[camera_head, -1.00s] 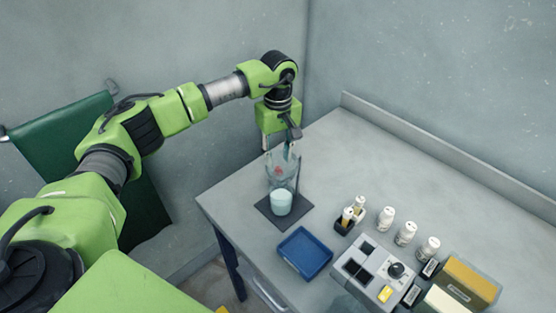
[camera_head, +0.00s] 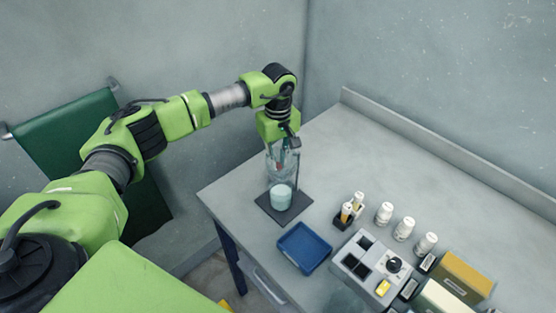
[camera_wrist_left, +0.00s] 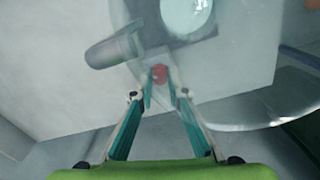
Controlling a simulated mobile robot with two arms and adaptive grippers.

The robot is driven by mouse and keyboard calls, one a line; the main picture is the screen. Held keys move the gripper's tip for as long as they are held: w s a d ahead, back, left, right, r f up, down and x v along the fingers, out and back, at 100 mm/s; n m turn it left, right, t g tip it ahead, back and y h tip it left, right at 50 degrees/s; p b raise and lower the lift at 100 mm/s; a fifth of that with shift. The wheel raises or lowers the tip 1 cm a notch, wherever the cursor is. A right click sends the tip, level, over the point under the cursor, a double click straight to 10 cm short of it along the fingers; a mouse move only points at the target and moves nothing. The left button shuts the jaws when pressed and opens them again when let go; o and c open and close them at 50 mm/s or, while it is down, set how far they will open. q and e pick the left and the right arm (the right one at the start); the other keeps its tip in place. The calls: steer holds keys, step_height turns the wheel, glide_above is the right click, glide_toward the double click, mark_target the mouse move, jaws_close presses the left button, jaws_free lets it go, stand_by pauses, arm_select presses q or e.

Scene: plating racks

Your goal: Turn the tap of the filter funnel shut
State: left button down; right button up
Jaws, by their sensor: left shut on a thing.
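The clear glass filter funnel (camera_head: 272,164) stands above a dark mat (camera_head: 297,208) at the table's near left corner. A small beaker with pale blue content (camera_head: 280,197) stands under it. The red tap (camera_wrist_left: 159,73) sits between my left fingertips in the left wrist view; it is hidden in the head view. My left gripper (camera_wrist_left: 160,88) is shut on the tap, its teal fingers pointing at the funnel. In the head view the left gripper (camera_head: 282,160) reaches down from above and partly covers the funnel. The tap's exact angle cannot be told. My right gripper is out of view.
A blue tray (camera_head: 304,248) lies in front of the mat. A small dark rack with vials (camera_head: 346,213), several white bottles (camera_head: 404,228), a grey device with a knob (camera_head: 371,266) and a yellow-brown box (camera_head: 466,274) stand to the right. The table's back is clear.

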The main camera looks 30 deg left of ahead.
arm_select(q)
steer(key=n+b, duration=0.2)
steer(key=n, duration=0.2)
steer(key=shift+f+b, duration=0.15)
steer(key=shift+b, duration=0.2)
steer(key=n+b, duration=0.2)
steer(key=n, duration=0.3)
steer(key=n+b, duration=0.1)
steer(key=n, duration=0.4)
steer(key=shift+n+b, duration=0.5)
steer(key=shift+n, duration=1.4)
steer(key=shift+r, duration=0.2)
steer(key=c, duration=2)
jaws_free()
